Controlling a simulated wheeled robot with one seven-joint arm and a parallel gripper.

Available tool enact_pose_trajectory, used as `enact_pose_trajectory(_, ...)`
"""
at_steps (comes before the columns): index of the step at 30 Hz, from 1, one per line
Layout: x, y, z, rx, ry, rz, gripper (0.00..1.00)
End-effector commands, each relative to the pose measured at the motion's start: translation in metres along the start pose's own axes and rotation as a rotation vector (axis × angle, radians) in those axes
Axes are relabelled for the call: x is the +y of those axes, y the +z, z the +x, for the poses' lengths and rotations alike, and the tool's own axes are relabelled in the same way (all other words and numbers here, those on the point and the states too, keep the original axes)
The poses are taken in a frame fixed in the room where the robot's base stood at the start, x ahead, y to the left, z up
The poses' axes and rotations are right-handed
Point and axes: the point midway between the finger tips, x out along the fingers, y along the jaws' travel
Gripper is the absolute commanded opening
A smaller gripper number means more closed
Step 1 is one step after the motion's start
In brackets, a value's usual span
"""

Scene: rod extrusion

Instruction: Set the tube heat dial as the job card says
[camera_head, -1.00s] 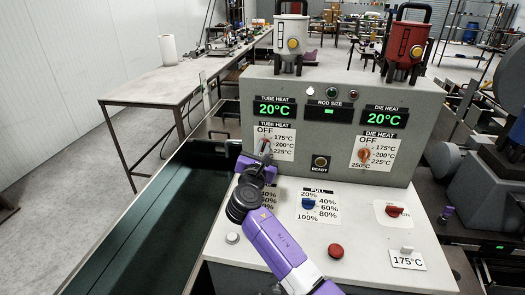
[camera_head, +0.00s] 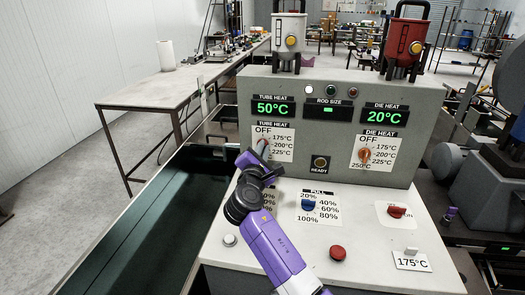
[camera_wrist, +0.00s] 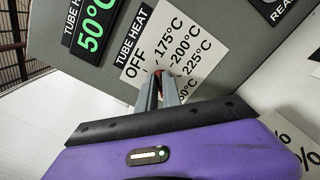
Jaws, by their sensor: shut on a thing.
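The tube heat dial (camera_wrist: 158,73) sits on its white scale plate, which reads OFF, 175, 200 and 225°C. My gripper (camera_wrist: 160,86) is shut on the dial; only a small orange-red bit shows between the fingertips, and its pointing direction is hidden. In the head view my gripper (camera_head: 262,153) reaches the tube heat plate (camera_head: 282,141) from below. The tube heat display (camera_head: 273,108) reads 50°C. The job card (camera_head: 412,262) at the panel's front right reads 175°C.
The die heat dial (camera_head: 364,154) is to the right, under a display (camera_head: 385,117) reading 20°C. A blue dial (camera_head: 308,204), a red switch (camera_head: 397,211) and a red button (camera_head: 337,253) are on the sloping panel. A dark green trough (camera_head: 150,235) lies left.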

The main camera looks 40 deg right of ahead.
Motion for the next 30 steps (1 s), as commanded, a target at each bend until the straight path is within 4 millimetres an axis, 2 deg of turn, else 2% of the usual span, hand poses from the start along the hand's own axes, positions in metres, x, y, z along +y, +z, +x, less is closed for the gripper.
enact_pose_trajectory(9, 0.000, 0.001, 0.000, -0.001, -0.001, 0.000, 0.00)
enact_pose_trajectory(10, 0.000, 0.001, 0.000, -0.001, -0.001, 0.000, 0.15)
enact_pose_trajectory(12, 0.000, 0.001, 0.000, -0.001, -0.001, 0.000, 0.29)
enact_pose_trajectory(13, 0.000, 0.000, 0.000, -0.001, -0.001, 0.000, 0.31)
enact_pose_trajectory(23, 0.000, 0.000, -0.002, 0.000, 0.000, 0.000, 0.31)
enact_pose_trajectory(26, -0.001, -0.002, -0.011, 0.002, 0.000, -0.001, 0.31)
enact_pose_trajectory(30, -0.001, -0.002, -0.033, 0.002, 0.001, 0.000, 0.31)
